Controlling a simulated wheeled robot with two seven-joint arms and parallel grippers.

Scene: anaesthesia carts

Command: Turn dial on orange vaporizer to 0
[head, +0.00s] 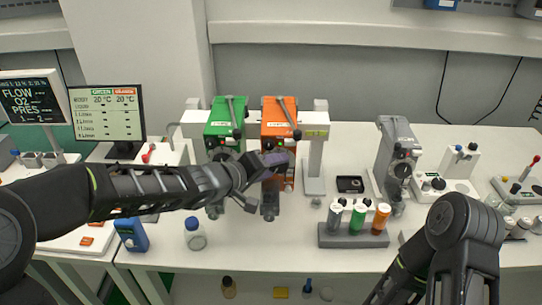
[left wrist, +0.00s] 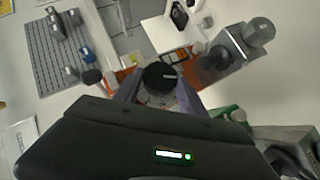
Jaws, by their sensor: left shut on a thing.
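The orange vaporizer (head: 280,117) stands at the back of the table, right of the green vaporizer (head: 224,122), both mounted on a white frame. My left gripper (head: 272,172) reaches across the green vaporizer's lower front to the orange one's front and hides its dial in the head view. In the left wrist view the black round dial (left wrist: 160,75) with a light mark sits between the two fingers, and my left gripper (left wrist: 160,90) is shut on it. The dial's numbers are too small to read. My right arm is at the lower right; its gripper is out of view.
A grey vaporizer (head: 395,155) stands to the right. A grey rack (head: 353,238) with several coloured bottles is in front. A clear jar with a blue cap (head: 194,234) and a blue box (head: 132,234) stand at the left front. Monitors (head: 110,113) are at the left.

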